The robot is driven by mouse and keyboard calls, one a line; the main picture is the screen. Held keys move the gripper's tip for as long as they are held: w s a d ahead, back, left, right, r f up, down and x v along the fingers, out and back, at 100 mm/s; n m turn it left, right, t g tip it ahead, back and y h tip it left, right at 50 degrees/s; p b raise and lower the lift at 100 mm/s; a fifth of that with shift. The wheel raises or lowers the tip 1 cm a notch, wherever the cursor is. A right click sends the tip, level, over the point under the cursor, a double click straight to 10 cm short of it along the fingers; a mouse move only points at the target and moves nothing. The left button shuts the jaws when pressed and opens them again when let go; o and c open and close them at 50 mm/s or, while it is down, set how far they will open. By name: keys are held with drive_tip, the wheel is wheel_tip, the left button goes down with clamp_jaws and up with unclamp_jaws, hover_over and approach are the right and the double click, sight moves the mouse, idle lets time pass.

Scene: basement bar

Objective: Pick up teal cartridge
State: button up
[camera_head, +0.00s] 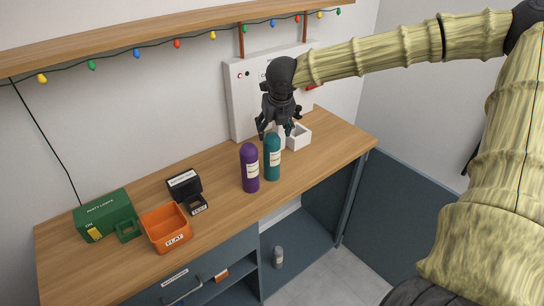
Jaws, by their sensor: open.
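The teal cartridge (272,160) stands upright on the wooden counter, with a pale label on its side. A purple cartridge (249,168) of similar shape stands upright close to its left. My gripper (275,130) is open and points down above and around the top of the teal cartridge's area. Whether its fingers are beside the teal top or behind it I cannot tell from this single view. I see no clear contact.
On the wooden counter (222,220), an orange bin (166,228), a black box (184,186) and a green box (104,216) stand left. A white container (299,137) stands just right of my gripper. A white wall panel (244,104) is behind. A shelf (160,32) hangs above.

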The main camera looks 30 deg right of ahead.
sight(272, 135)
drive_tip(key=shift+p+x, duration=1)
drive_tip(key=shift+x, duration=1.5)
drive_tip(key=shift+s, duration=0.15)
drive_tip(key=shift+a, duration=0.1)
drive_tip(key=c, duration=1.2)
clamp_jaws()
drive_tip(key=shift+r, duration=0.15)
